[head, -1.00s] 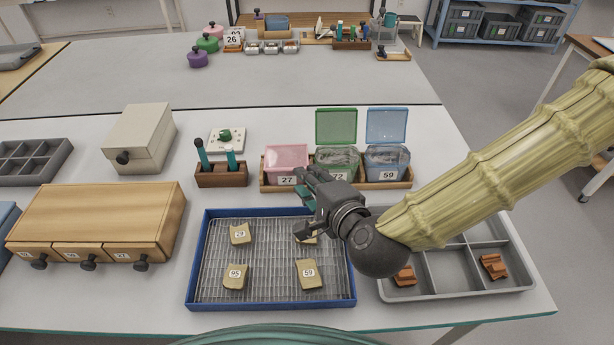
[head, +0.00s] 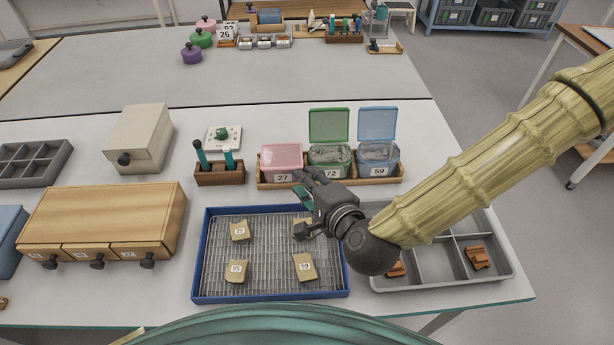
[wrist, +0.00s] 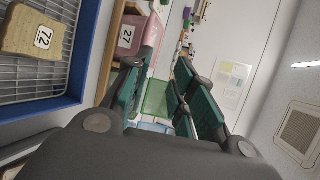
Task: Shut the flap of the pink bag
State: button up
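The pink bag (head: 281,158), tagged 27, stands at the left of a row of three bags. Its pink flap looks down flat over its top; whether it is fully pressed shut I cannot tell. In the wrist view the pink bag (wrist: 128,38) shows beyond the fingers at the upper left. My gripper (head: 301,212) is in front of the row, over the back right of the blue tray, apart from the pink bag. In the wrist view its green-padded fingers (wrist: 158,88) stand apart with nothing seen between them.
The green bag (head: 330,160), tagged 72, and the blue bag (head: 378,158), tagged 59, have flaps standing up. A blue-rimmed tray (head: 197,255) holds several tagged sherds. A grey compartment tray (head: 505,258) lies right; a brown pen block (head: 220,175) stands left of the bags.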

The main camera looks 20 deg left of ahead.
jog(key=shift+p+v, duration=0.75)
jog(key=shift+p, duration=2.1)
jog(key=shift+s+p, duration=0.3)
jog(key=shift+p, duration=0.25)
